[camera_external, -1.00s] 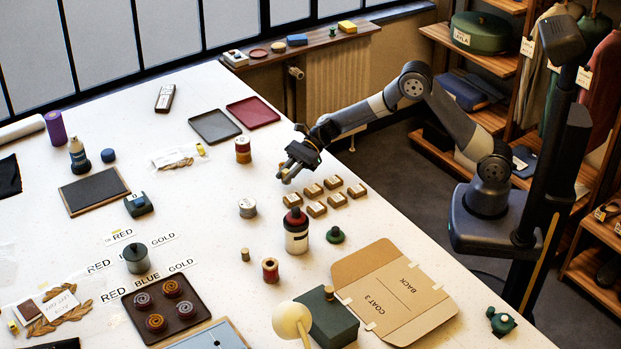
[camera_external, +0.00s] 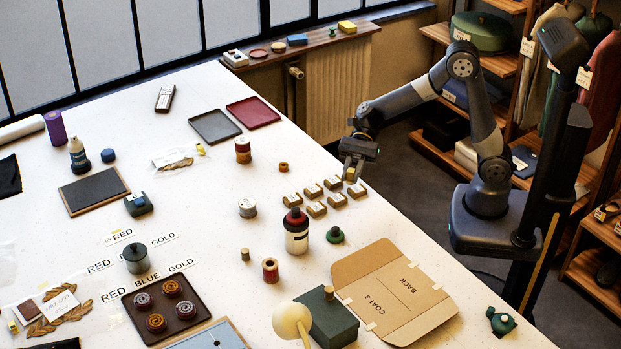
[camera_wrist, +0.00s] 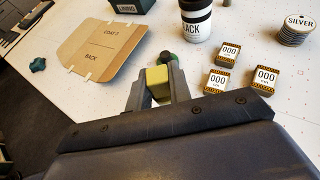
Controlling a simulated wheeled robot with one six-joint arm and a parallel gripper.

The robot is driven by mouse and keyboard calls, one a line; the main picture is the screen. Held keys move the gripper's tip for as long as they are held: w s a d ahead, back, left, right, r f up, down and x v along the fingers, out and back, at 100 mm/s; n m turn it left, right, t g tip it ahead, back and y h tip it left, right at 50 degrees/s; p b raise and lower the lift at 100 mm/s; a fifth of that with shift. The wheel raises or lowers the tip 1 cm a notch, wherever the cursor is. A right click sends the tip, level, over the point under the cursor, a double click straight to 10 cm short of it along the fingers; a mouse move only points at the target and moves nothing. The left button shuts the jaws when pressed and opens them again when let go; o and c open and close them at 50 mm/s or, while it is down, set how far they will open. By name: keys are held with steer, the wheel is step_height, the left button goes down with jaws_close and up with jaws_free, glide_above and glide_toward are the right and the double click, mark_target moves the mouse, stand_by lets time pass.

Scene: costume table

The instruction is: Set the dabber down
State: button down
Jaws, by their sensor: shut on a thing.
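My gripper (camera_external: 350,176) is at the right edge of the table, by the far end of the small gold boxes. In the wrist view my gripper (camera_wrist: 156,86) is shut on a small yellowish block (camera_wrist: 157,77), which I take to be the dabber. Its lower part is hidden between the fingers. In the external view only a small pale bit shows at the fingertips. I cannot tell how high it is above the table.
Several gold boxes (camera_external: 313,191) lie close to my gripper. A cardboard sheet (camera_external: 395,290) lies in front.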

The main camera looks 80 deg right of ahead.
steer(key=s+a+n+g, duration=0.2)
steer(key=s, duration=0.7)
glide_above(379, 216)
steer(key=shift+y, duration=0.3)
step_height(379, 216, down, 5)
steer(key=shift+f, duration=2.45)
steer(key=shift+f, duration=0.1)
steer(key=c, duration=1.3)
jaws_free()
